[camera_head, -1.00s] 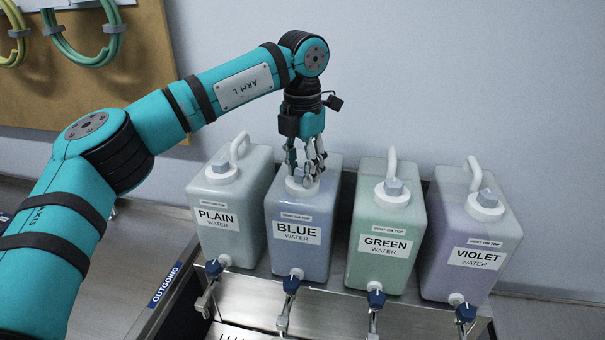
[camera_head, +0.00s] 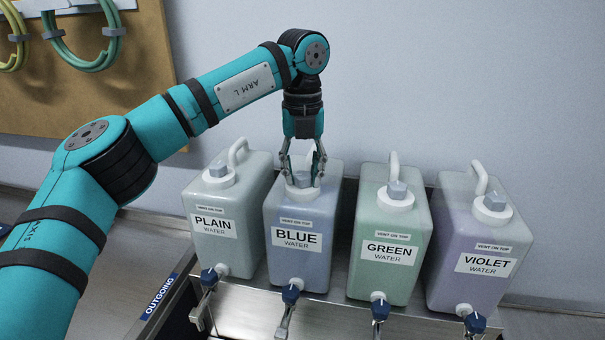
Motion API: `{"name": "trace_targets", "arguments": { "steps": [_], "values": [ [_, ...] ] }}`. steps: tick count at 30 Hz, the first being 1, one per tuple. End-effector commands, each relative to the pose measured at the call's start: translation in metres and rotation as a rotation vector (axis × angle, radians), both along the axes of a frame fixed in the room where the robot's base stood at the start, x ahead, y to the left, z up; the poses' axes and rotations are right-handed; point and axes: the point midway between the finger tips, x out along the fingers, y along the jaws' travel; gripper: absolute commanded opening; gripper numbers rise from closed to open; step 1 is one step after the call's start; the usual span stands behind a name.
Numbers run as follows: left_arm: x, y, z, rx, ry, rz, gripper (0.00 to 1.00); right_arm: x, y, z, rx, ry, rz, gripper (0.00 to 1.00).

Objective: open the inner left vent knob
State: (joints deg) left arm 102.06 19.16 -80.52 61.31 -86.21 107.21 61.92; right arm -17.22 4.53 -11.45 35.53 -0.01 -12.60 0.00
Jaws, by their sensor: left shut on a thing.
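Four jugs stand in a row, labelled PLAIN, BLUE, GREEN and VIOLET, each with a grey vent knob on a white cap. The inner left one is the BLUE jug (camera_head: 297,262). Its vent knob (camera_head: 303,180) shows between the fingers of my left gripper (camera_head: 303,181). The gripper points straight down and is shut on this knob, one finger on each side. The fingers partly hide the cap and the jug's handle behind. My right gripper is not in view.
The PLAIN jug (camera_head: 213,258) stands close on the left, the GREEN jug (camera_head: 383,280) and the VIOLET jug (camera_head: 475,287) on the right. Blue-handled taps stick out in front. Handles rise behind the caps. A board with hoses (camera_head: 100,90) hangs at the back left.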

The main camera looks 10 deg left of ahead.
Motion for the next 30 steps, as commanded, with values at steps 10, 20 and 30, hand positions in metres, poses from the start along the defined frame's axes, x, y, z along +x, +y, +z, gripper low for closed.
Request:
{"name": "trace_targets", "arguments": {
  "steps": [10, 20, 30],
  "values": [
    [0.0001, -0.0001, 0.0001, 0.000, -0.001, 0.063, 0.01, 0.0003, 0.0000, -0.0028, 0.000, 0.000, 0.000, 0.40],
    [0.0002, -0.0002, 0.0002, -0.001, -0.001, 0.063, 0.01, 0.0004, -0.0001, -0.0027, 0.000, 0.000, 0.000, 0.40],
    [0.0001, -0.0001, 0.0001, -0.001, 0.000, 0.062, 0.56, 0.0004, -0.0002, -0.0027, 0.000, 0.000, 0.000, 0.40]
  ]
}}
